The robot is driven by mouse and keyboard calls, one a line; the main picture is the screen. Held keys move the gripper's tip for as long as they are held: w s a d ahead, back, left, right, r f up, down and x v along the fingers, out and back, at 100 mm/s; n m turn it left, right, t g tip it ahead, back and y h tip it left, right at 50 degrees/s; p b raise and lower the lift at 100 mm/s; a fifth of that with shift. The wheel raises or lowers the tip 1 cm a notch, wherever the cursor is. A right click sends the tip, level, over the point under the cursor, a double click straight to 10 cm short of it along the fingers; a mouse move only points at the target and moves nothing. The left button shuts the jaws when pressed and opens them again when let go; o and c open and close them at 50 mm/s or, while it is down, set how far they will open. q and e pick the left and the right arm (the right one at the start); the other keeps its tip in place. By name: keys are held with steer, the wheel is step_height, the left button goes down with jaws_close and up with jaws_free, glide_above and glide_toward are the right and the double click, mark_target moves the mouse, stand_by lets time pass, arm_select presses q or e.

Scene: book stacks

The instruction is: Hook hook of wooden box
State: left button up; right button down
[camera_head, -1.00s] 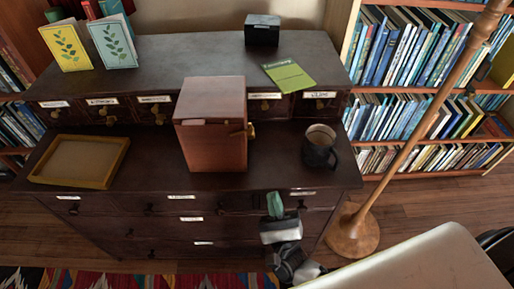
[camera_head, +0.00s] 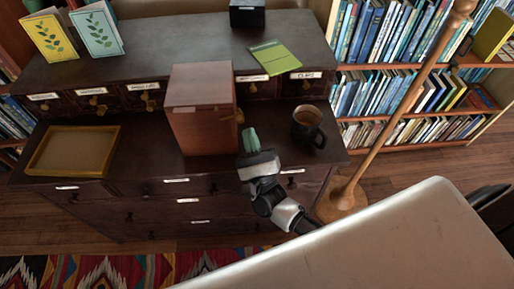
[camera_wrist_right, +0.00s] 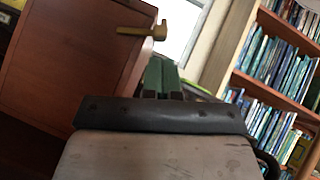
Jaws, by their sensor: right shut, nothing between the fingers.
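The wooden box (camera_head: 200,112) stands upright on the lower top of the dark cabinet. Its small brass hook (camera_head: 239,117) is on the box's right side, near the upper part. The box (camera_wrist_right: 70,60) and the hook (camera_wrist_right: 143,30) also show in the right wrist view. My right gripper (camera_head: 250,131) is shut and empty, with its green fingertips just below and right of the hook, apart from it in the head view. In the right wrist view the fingertips (camera_wrist_right: 161,66) are together, below the hook. My left gripper is not in view.
A dark mug (camera_head: 308,125) stands close to the right of my right gripper. A wooden tray (camera_head: 117,150) lies on the left. A green booklet (camera_head: 274,57) and a dark box (camera_head: 247,14) are on the upper top. A lamp pole (camera_head: 400,118) stands right of the cabinet.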

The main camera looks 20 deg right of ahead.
steer(key=shift+a+r, duration=0.3)
steer(key=shift+r, duration=0.6)
steer(key=shift+r+y+p, duration=0.1)
steer(key=shift+y+p, duration=0.25)
steer(key=shift+y, duration=0.15)
steer(key=shift+r+n+y, duration=0.1)
steer(key=shift+n+y, duration=0.3)
steer(key=shift+n, duration=0.4)
